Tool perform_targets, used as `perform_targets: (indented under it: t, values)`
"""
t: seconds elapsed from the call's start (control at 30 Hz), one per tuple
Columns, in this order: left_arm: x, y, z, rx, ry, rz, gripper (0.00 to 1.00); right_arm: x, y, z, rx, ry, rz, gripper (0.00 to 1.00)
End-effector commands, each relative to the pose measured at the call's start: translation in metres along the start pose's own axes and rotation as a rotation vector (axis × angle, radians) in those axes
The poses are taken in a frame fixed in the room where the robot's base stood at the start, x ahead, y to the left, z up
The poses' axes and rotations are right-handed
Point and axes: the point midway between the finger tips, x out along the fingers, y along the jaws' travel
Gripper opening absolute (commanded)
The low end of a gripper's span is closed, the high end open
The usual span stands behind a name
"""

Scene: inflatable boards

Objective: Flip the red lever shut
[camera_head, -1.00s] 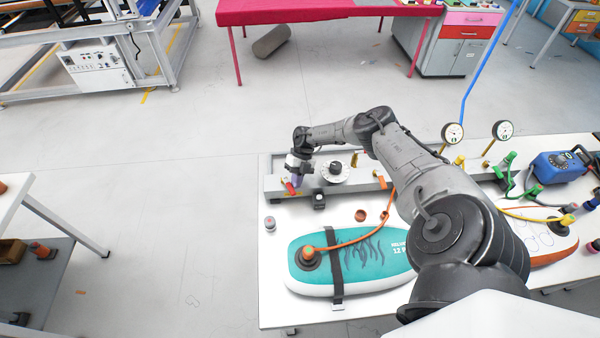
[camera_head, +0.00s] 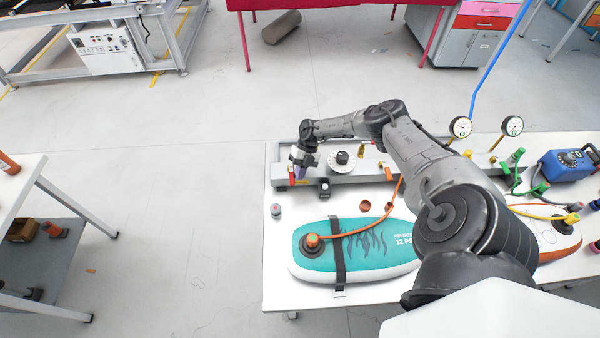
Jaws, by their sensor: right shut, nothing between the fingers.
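The red lever (camera_head: 292,174) is at the left end of the grey rail panel (camera_head: 345,178) at the back of the white table. It is small and looks close to upright. My right gripper (camera_head: 299,171) is pointing down right beside the lever, on its right side. Its fingers are shut with nothing between them. I cannot tell whether the fingers touch the lever. My left gripper is out of view.
A round white dial (camera_head: 342,161) sits on the panel, right of the gripper. A teal inflatable board (camera_head: 375,245) with a black strap and orange hose lies in front. Two gauges (camera_head: 460,127) and a blue meter (camera_head: 563,166) stand right.

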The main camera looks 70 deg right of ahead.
Motion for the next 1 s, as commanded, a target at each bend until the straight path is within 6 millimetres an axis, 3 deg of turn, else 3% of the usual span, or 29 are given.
perform_targets:
  t: [0.37, 0.63, 1.0]
  values:
    - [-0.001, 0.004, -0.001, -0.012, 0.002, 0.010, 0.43, -0.003, 0.002, -0.002, -0.002, 0.001, 0.002, 0.00]
    - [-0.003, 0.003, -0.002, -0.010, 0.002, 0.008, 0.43, -0.036, 0.018, -0.018, -0.004, -0.001, 0.001, 0.00]
    - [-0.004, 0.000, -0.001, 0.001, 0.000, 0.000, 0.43, -0.071, -0.020, -0.075, 0.001, 0.001, -0.005, 0.00]
